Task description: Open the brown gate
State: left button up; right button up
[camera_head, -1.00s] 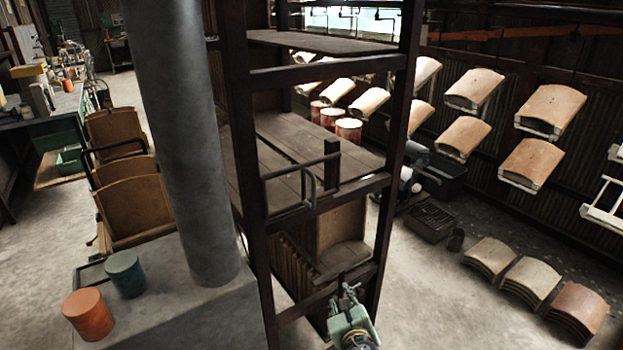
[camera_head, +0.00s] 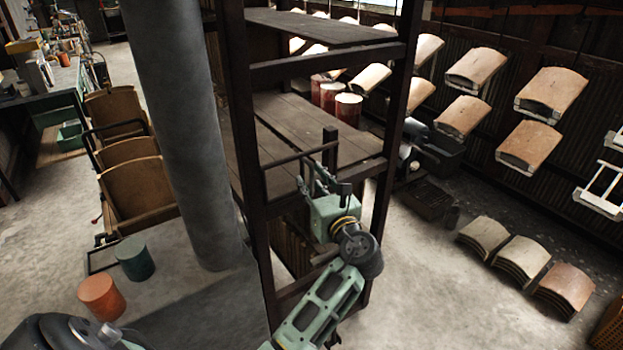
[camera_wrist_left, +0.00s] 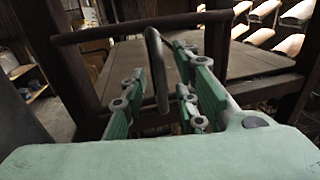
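The brown gate (camera_head: 296,157) is a dark metal bar frame across the opening of a dark rack, at the level of its middle shelf. Its top bar also shows in the left wrist view (camera_wrist_left: 120,31), running across the upper part. A curved upright handle (camera_wrist_left: 157,68) stands in front of it. My left gripper (camera_head: 322,182) is at the gate's front. In the left wrist view its green-padded fingers (camera_wrist_left: 160,92) are spread apart, with the handle between them; I cannot tell whether either finger touches it. The right gripper is not in view.
A thick grey column (camera_head: 182,130) stands left of the rack. Rack posts (camera_head: 394,120) flank the opening closely. An orange cylinder (camera_head: 101,297) and a green cylinder (camera_head: 134,257) stand at lower left. Stacks of curved panels (camera_head: 520,267) lie on the floor at right.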

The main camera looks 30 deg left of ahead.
pick_arm(q)
jog(key=shift+w+a, duration=0.1)
jog(key=shift+w, duration=0.05)
jog(key=shift+c, duration=0.3)
grip_shut()
dwell(0.3)
